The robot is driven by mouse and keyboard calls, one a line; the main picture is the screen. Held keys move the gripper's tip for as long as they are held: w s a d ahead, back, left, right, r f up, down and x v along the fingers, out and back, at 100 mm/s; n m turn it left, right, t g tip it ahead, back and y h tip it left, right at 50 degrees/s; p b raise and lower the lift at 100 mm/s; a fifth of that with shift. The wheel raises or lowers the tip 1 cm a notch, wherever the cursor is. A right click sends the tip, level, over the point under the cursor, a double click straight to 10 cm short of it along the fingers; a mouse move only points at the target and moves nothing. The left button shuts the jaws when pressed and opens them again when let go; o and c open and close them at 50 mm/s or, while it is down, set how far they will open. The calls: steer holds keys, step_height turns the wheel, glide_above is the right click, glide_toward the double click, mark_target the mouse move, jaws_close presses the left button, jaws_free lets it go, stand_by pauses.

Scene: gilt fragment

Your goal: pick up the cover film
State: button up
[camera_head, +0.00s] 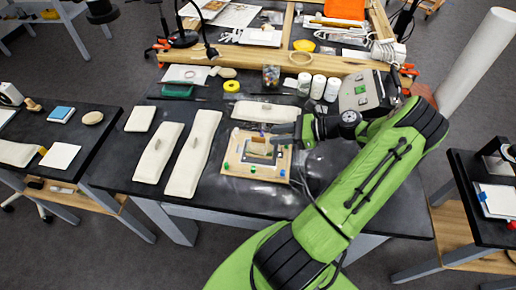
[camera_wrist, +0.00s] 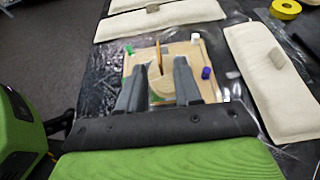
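A clear, shiny, wrinkled film, which I take to be the cover film (camera_head: 228,192), lies on the dark table around a wooden board (camera_head: 232,172). It also shows as glossy creases left of the board in the wrist view (camera_wrist: 97,88). The board has small coloured pegs and a pale block in its middle. My gripper (camera_head: 276,132) is over the board's far right part. In the wrist view my gripper (camera_wrist: 160,66) has its two grey fingers apart, with the pale block (camera_wrist: 163,87) and a thin brown upright edge showing between them. I cannot tell whether the fingers touch anything.
Long cream padded weights (camera_head: 194,153) lie left of the board, and another (camera_head: 265,112) lies behind it. A yellow tape roll (camera_head: 232,86), white jars (camera_head: 318,87) and a grey control box (camera_head: 362,92) stand along the back. Bare table shows at the front right.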

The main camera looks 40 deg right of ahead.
mark_target(259, 147)
steer(key=x, duration=0.5)
steer(key=shift+w+a+f+b, duration=0.15)
steer(key=shift+w+a+b, duration=0.05)
steer(key=shift+b, duration=0.2)
steer(key=shift+s, duration=0.15)
steer(key=shift+c, duration=0.3)
jaws_close()
